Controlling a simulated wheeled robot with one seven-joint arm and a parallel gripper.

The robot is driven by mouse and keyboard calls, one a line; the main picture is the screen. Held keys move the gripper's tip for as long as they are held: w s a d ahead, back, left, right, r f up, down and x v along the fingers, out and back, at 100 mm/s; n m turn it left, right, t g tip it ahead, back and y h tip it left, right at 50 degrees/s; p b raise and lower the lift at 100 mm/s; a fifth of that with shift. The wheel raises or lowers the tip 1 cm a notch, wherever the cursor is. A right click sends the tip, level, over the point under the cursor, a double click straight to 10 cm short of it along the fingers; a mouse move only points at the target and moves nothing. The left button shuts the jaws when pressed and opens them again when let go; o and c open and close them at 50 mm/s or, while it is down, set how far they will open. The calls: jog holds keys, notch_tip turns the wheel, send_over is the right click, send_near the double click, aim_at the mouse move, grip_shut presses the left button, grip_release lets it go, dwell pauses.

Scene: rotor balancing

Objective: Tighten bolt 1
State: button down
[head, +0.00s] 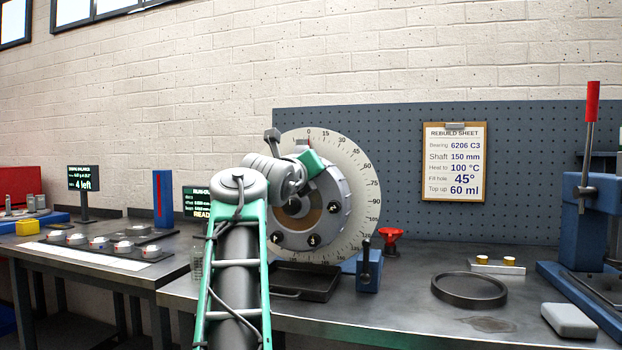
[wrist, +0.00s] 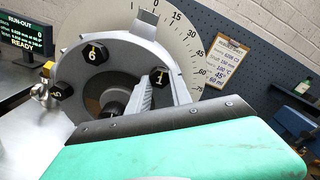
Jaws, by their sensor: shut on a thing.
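The rotor hub (head: 325,190) is a grey disc with numbered black hex bolts, in front of a white degree dial (head: 355,180). In the head view my green gripper (head: 312,162) covers the hub's upper part and hides bolt 1. Bolt 6 (wrist: 92,54) is to the left of bolt 1, with another bolt (wrist: 62,91) lower left.
A run-out screen (wrist: 25,35) reads READY. The rebuild sheet (head: 455,162) hangs on the blue pegboard. A dark tray (head: 303,283) and a blue block with a black lever (head: 368,272) stand below the hub. A black ring (head: 469,289) and a blue press (head: 590,205) are right.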

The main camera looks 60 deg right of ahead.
jog(key=shift+m, duration=0.6)
jog(key=c, duration=1.2)
grip_release()
jog(key=shift+o, duration=0.2)
jog(key=s+a, duration=0.1)
jog(key=a, duration=0.6)
jog(key=shift+a+b, duration=0.4)
